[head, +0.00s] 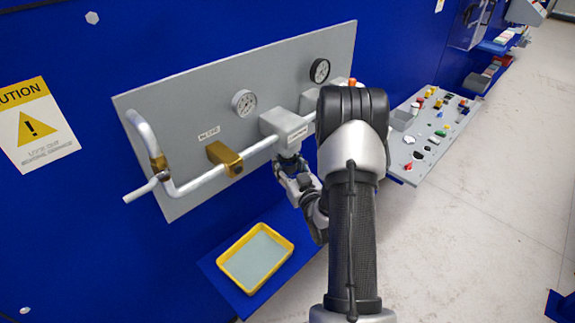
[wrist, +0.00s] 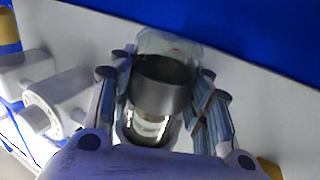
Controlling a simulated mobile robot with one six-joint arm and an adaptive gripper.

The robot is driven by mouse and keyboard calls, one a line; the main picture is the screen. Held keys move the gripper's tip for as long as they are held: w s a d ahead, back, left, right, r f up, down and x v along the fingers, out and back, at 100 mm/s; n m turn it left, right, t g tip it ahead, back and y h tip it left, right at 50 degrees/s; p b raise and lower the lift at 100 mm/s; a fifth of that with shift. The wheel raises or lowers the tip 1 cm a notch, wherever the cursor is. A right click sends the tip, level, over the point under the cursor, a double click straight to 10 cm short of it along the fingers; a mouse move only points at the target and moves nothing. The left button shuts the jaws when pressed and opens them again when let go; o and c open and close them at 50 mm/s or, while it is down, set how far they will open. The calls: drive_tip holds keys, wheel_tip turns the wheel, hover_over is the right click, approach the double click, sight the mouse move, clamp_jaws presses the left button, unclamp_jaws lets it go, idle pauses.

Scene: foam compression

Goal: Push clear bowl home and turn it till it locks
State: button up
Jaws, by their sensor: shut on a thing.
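The clear bowl (wrist: 160,92) is between my gripper's fingers in the wrist view. It looks like a see-through cup with a dark grey band and a pale, shiny part nearer the palm. My gripper (wrist: 163,68) is shut on it from both sides. In the head view, my gripper (head: 291,172) is directly under the grey housing block (head: 283,124) on the pipe line. The bowl is mostly hidden there by the fingers. I cannot tell whether its rim is fully against the housing or how it is turned.
A yellow tray (head: 282,243) lies on a blue shelf below left. A board of small parts (head: 425,130) is at right. My arm covers the panel's right part.

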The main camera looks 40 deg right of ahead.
drive_tip(key=shift+r, duration=0.35)
idle(0.5)
idle(0.3)
drive_tip(key=shift+d+n+y+b, duration=0.2)
drive_tip(key=shift+n+y+b, duration=0.25)
drive_tip(key=shift+n+y, duration=0.5)
drive_tip(key=n+y+b, duration=0.1)
drive_tip(key=n+y, duration=0.1)
drive_tip(key=y, duration=0.2)
drive_tip(key=shift+t+y, duration=0.35)
drive_tip(key=shift+t, duration=0.05)
drive_tip(key=n+y, duration=0.2)
drive_tip(key=y, duration=0.1)
drive_tip(key=shift+w, duration=0.1)
drive_tip(key=shift+a+n+g, duration=0.1)
drive_tip(key=shift+n+g, duration=0.15)
drive_tip(key=shift+g, duration=0.05)
drive_tip(key=shift+n+y, duration=0.3)
drive_tip(key=shift+y, duration=0.2)
